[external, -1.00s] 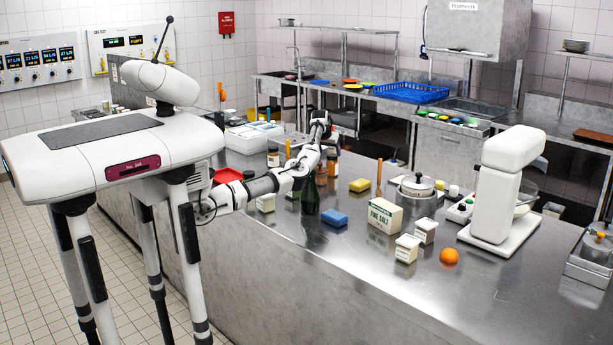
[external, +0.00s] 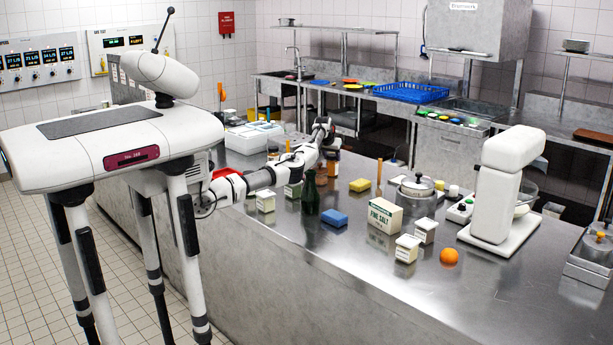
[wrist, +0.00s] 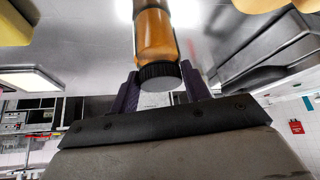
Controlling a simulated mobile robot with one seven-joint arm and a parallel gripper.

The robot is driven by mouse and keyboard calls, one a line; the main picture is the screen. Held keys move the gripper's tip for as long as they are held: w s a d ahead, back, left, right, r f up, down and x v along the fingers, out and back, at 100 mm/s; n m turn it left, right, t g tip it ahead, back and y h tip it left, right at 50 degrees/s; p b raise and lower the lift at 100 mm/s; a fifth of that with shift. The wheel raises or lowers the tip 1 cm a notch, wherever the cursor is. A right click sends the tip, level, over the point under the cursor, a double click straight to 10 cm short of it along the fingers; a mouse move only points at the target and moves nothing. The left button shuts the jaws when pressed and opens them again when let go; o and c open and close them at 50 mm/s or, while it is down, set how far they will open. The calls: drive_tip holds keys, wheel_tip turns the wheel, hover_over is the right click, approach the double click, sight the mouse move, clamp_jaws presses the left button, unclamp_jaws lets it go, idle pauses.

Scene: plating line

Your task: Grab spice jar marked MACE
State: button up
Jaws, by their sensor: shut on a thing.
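In the wrist view a jar (wrist: 155,38) with orange-brown contents and a black ribbed lid sits between the two dark fingers of my gripper (wrist: 160,82). My gripper is shut on this jar near its lid. Its label does not show, so I cannot read MACE on it. In the external view my gripper (external: 327,135) is over the counter, with an orange-brown jar (external: 333,168) just below it. I cannot tell there whether that jar touches the counter.
A dark green bottle (external: 310,193) stands close in front of the arm. A blue sponge (external: 334,218), a yellow sponge (external: 360,185) and a salt box (external: 384,216) are to the right.

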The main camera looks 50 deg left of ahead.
clamp_jaws()
drive_tip(key=shift+r, duration=0.1)
drive_tip(key=shift+r, duration=0.55)
wheel_tip(320, 180, up, 17)
drive_tip(key=p, duration=0.4)
